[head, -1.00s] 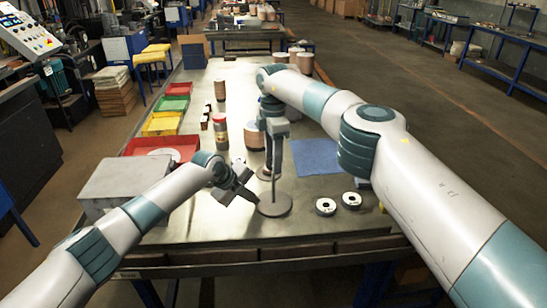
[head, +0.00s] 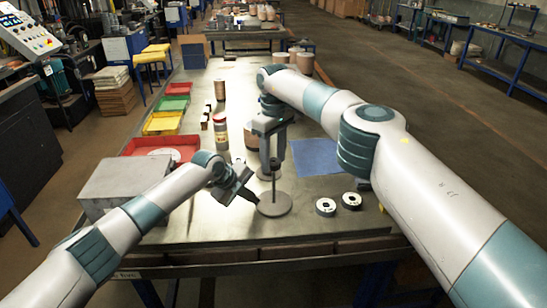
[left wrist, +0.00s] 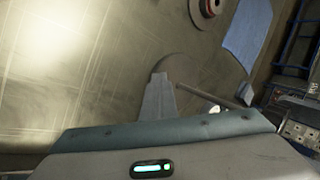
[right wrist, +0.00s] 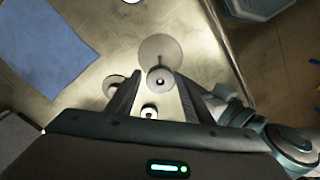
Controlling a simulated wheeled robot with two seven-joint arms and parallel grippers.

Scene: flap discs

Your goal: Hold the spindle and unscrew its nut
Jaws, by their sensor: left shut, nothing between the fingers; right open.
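The spindle (head: 274,187) stands upright on a round grey base (head: 275,205) near the front of the table. In the right wrist view its top, a pale ring with a dark centre (right wrist: 160,78), appears between the fingers; I cannot clearly tell the nut from the spindle there. My right gripper (head: 273,163) is open above and around the spindle's upper part, pointing down. My left gripper (head: 253,199) is shut and empty, its tips low beside the spindle at the base's left edge. In the left wrist view the shut fingers (left wrist: 160,82) partly hide the base (left wrist: 190,72).
Two pale rings (head: 325,207) (head: 351,200) lie right of the base. A blue mat (head: 316,157) lies behind them. A grey box (head: 128,180), red tray (head: 140,142) and canister (head: 220,133) stand left.

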